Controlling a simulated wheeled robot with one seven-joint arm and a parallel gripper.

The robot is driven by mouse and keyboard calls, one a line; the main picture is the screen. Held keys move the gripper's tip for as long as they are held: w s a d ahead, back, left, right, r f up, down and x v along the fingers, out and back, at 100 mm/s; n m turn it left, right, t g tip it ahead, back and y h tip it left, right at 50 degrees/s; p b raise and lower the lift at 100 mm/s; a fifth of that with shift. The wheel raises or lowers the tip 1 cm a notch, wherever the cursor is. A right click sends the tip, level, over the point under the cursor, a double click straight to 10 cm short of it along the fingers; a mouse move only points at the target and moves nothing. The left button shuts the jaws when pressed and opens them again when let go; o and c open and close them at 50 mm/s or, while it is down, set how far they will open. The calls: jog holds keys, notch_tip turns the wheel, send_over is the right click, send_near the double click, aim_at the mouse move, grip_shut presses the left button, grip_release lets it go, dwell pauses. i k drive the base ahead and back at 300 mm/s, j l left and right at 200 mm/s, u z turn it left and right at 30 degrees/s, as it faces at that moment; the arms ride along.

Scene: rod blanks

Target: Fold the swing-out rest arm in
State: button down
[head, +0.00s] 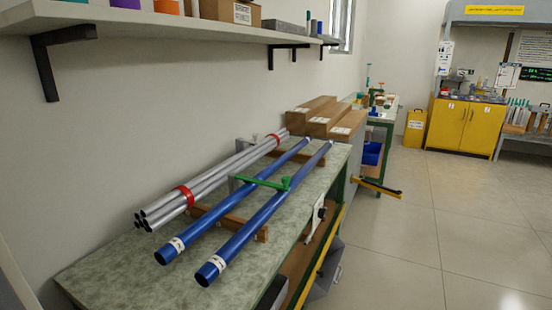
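The swing-out rest arm (376,188) appears to be the thin yellow bar with a black tip at the bench's right side. It sticks out over the floor, away from the bench, at about the height of the bench side. Its inner end meets the grey side below the wooden blocks; the joint is too small to make out. My gripper is not in view.
Two blue tubes (233,213) and a strapped bundle of grey rods (215,180) lie on wooden supports on the bench (105,272). A green lever (262,183) lies across the tubes. A shelf (190,27) overhangs the bench. The floor (430,250) at right is clear.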

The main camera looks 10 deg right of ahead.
aim_at(398, 194)
jog(key=z, duration=0.95)
jog(key=i+l+z, duration=0.2)
jog(key=i+z, duration=0.15)
jog(key=i, duration=0.2)
jog(key=i+z, duration=0.35)
jog(key=i, duration=4.1)
jog(key=i+u, duration=0.15)
jog(key=i, duration=0.35)
jog(key=i+l+u, duration=0.15)
jog(key=i, duration=0.35)
jog(key=i+l+u, duration=0.15)
jog(key=i, duration=0.3)
jog(key=j+u, duration=0.1)
jog(key=u, duration=3.45)
